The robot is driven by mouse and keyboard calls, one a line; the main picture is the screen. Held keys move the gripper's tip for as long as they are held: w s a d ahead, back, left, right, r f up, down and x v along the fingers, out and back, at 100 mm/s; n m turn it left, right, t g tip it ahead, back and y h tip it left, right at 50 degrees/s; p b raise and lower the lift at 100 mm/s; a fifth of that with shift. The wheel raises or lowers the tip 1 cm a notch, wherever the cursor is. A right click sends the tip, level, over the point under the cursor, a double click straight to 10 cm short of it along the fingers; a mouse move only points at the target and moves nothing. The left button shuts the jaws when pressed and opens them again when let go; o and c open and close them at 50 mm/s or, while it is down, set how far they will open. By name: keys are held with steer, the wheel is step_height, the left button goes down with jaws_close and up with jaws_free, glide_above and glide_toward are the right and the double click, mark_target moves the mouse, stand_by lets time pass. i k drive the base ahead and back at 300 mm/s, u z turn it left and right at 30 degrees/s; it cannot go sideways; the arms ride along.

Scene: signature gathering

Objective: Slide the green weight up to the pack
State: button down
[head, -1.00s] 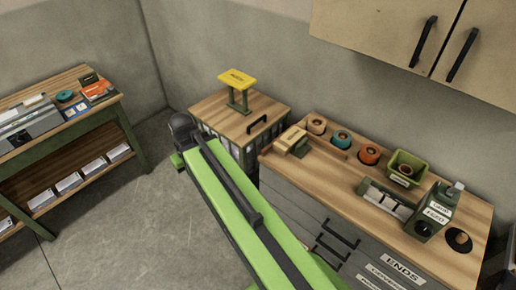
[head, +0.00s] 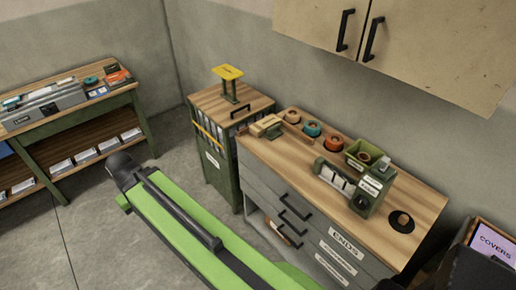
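On the wooden bench (head: 125,88) at the left, a small round teal-green piece (head: 91,80) lies among flat packs; it may be the green weight, but it is too small to be sure. Just right of it lies an orange-red pack (head: 118,76), with a dark green one behind it. I cannot tell which pack the task means. My green arm reaches from the bottom right to a dark rounded joint in front of the bench. My gripper's fingers do not show.
A green cabinet (head: 219,176) with a yellow-topped stand (head: 229,74) is in the corner. A drawer counter (head: 290,165) holds tape rolls and a green device (head: 369,190). Wall cupboards (head: 420,50) hang above. A box marked COVERS (head: 495,245) is at lower right. Grey floor lies open before the bench.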

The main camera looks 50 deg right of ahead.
mark_target(273, 133)
steer(key=z, duration=0.75)
steer(key=k, duration=0.2)
steer(key=u, duration=1.4)
steer(key=i, duration=1.9)
steer(key=z, duration=0.4)
